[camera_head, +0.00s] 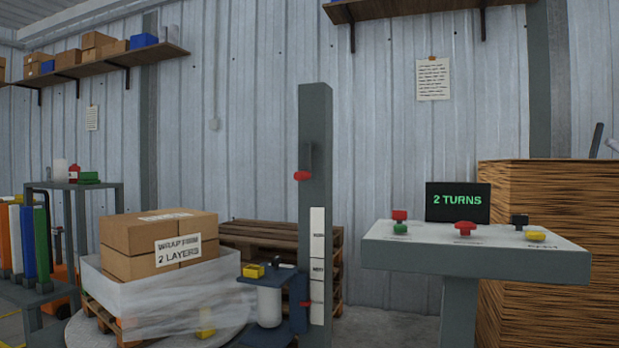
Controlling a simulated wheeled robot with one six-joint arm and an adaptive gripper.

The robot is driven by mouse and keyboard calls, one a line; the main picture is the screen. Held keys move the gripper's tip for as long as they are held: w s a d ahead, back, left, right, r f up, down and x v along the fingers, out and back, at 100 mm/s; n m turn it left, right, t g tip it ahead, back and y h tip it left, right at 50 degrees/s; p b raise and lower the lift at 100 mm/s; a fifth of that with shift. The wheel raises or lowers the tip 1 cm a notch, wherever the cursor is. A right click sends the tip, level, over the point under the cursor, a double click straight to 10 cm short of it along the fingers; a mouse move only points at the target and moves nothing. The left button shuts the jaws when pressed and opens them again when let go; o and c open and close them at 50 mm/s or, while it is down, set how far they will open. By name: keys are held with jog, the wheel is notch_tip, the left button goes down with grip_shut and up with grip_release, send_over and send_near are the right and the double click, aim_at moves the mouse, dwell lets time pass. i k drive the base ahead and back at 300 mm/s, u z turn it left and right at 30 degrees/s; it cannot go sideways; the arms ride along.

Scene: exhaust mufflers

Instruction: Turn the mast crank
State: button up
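The mast (316,125) is a tall grey-green post standing upright in the middle of the head view. On its front, a dark crank arm (308,155) hangs down and ends in a red knob (303,175). A blue carriage (297,306) with a pale film roll (269,307) is low on the mast's left side. My gripper is not in view.
Left of the mast, boxes (135,232) labelled "WRAP FILM 2 LAYERS" stand on a pallet with film (160,300) around it. At right, a console (460,254) has coloured buttons and a screen (458,202) reading "2 TURNS". Stacked pallets (258,235) stand behind the mast.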

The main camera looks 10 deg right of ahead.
aim_at(308, 147)
jog(key=z, duration=0.4)
jog(key=i, duration=1)
jog(key=u, duration=0.1)
